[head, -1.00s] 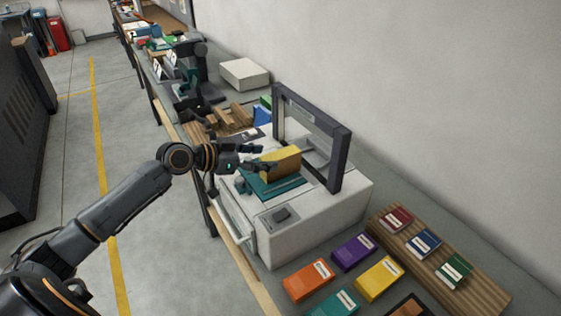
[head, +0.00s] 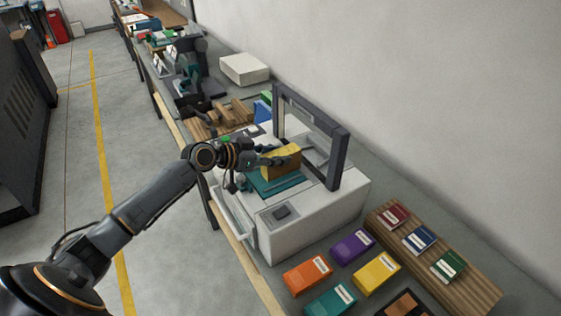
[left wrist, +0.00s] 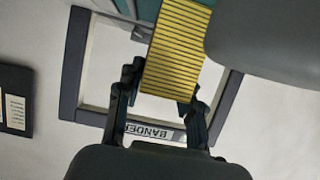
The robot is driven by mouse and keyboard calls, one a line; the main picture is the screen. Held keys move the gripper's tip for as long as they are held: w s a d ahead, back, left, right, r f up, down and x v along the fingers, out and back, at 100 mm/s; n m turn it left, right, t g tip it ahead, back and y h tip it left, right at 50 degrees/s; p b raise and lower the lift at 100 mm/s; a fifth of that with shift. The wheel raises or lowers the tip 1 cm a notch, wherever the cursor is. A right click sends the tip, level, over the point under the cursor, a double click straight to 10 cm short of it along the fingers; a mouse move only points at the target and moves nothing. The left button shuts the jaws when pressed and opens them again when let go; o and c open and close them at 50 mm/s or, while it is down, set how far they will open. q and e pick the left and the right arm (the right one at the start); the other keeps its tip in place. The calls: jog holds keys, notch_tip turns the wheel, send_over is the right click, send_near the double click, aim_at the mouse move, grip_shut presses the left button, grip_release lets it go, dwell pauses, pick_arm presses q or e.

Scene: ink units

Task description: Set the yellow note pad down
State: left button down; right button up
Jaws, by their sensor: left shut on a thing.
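The yellow note pad (head: 283,161) is held by my left gripper (head: 267,157) above the teal bed (head: 262,184) of a white machine with a dark upright frame. In the left wrist view, the pad (left wrist: 176,60) shows its ridged yellow face between the two dark fingers of the gripper (left wrist: 158,98). The gripper is shut on the pad. I cannot tell whether the pad's lower edge touches the bed. My right gripper is not in view.
The white machine (head: 318,205) has a dark arch (head: 338,160), labelled "BANDER" in the wrist view, close around the pad. Orange (head: 307,275), purple (head: 352,244), yellow (head: 377,272) and teal (head: 331,299) packs lie in front. A wooden board (head: 470,283) holds small books.

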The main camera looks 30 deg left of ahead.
aim_at(276, 154)
pick_arm(q)
jog(key=shift+r+b, duration=0.35)
jog(key=shift+r, duration=0.15)
notch_tip(276, 154, up, 2)
jog(key=shift+a+r+b, duration=0.1)
jog(key=shift+b, duration=0.7)
jog(key=r+b+v, duration=0.1)
jog(key=b+v, duration=0.2)
jog(key=v, duration=0.5)
jog(key=w+r+b+v, duration=0.1)
jog(key=r+b+v, duration=0.1)
jog(key=v, duration=0.6)
jog(key=shift+d+r+b, duration=0.2)
jog(key=shift+r+b, duration=0.25)
jog(key=shift+s, duration=0.15)
